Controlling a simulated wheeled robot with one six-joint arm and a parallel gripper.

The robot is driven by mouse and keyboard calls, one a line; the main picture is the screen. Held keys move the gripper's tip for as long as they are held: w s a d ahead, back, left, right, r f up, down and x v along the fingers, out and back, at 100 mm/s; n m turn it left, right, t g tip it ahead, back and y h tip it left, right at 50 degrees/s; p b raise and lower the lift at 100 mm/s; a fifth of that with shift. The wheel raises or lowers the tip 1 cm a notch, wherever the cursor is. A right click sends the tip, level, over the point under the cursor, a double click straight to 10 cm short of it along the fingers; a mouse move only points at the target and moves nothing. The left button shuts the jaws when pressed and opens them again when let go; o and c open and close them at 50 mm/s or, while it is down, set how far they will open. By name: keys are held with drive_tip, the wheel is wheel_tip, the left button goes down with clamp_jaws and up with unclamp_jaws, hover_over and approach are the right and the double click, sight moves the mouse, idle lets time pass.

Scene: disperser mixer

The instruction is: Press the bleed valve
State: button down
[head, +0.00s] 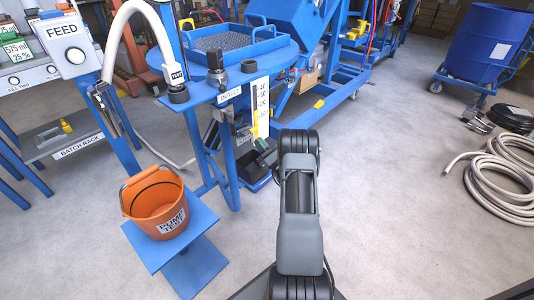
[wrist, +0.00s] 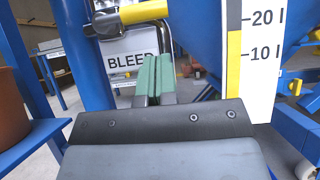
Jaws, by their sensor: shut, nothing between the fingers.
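The white BLEED sign (wrist: 119,60) is in the middle of the wrist view, partly hidden by my fingers. I cannot tell which part of this is the valve's pressing part. My gripper (wrist: 156,72) has green fingers that are shut and empty. They point at the sign's right part, below the yellow bar; whether they touch anything is unclear. In the head view my gripper (head: 262,146) is low beside the blue stand, and the valve is not clear.
A litre scale (wrist: 259,50) stands close on the right of my fingers, with a blue vessel behind. A blue post (wrist: 88,60) stands on the left. An orange bucket (head: 156,203) sits on a low blue shelf (head: 200,232). The floor to the right is clear up to a coiled hose (head: 500,180).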

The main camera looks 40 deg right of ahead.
sight(251, 131)
drive_tip(key=shift+w+r, duration=0.2)
drive_tip(key=shift+r, duration=1.45)
